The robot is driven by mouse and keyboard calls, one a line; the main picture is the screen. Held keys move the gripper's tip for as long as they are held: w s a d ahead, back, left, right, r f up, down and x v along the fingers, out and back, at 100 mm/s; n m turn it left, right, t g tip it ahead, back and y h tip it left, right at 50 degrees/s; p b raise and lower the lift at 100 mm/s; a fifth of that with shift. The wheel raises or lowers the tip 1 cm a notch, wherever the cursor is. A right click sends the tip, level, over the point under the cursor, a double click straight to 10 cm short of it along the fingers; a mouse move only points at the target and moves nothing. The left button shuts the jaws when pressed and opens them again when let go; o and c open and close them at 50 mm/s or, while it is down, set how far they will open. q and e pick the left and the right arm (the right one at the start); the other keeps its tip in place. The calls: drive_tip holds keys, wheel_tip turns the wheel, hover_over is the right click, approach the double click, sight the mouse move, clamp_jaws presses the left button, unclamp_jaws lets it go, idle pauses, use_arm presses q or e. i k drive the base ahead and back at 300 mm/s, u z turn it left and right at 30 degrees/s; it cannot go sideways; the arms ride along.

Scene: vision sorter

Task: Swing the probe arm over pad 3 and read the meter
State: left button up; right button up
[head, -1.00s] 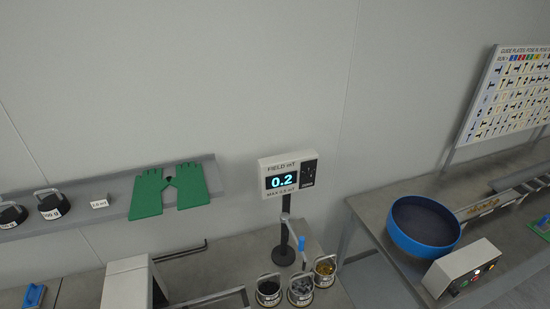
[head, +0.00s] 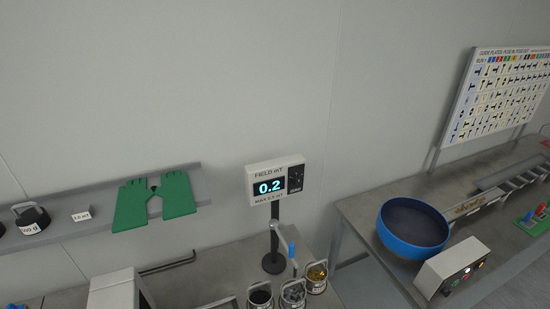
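The field meter (head: 275,180) stands on a black post at the back of the bench, and its display reads 0.2, with "MAX 0.5 mT" printed below. In front of the post is a grey arm with a blue handle (head: 291,250), which looks like the probe arm. It hangs near several small round containers with wire handles; one holds dark bits (head: 260,297), one grey bits (head: 293,293) and one yellowish bits (head: 316,277). I cannot make out any pad numbers, so pad 3 is not identified. Neither of my grippers is in view.
Green gloves (head: 154,200) hang over a wall shelf, beside a small label block (head: 81,215) and a black weight (head: 31,218). A blue bowl (head: 412,229) and a control box (head: 451,268) with buttons stand on the right bench. A gap separates the benches.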

sight(273, 225)
drive_tip(key=u, duration=0.1)
drive_tip(key=k, duration=1)
drive_tip(key=z, duration=0.75)
drive_tip(key=i, duration=1.15)
drive_tip(key=u, duration=0.8)
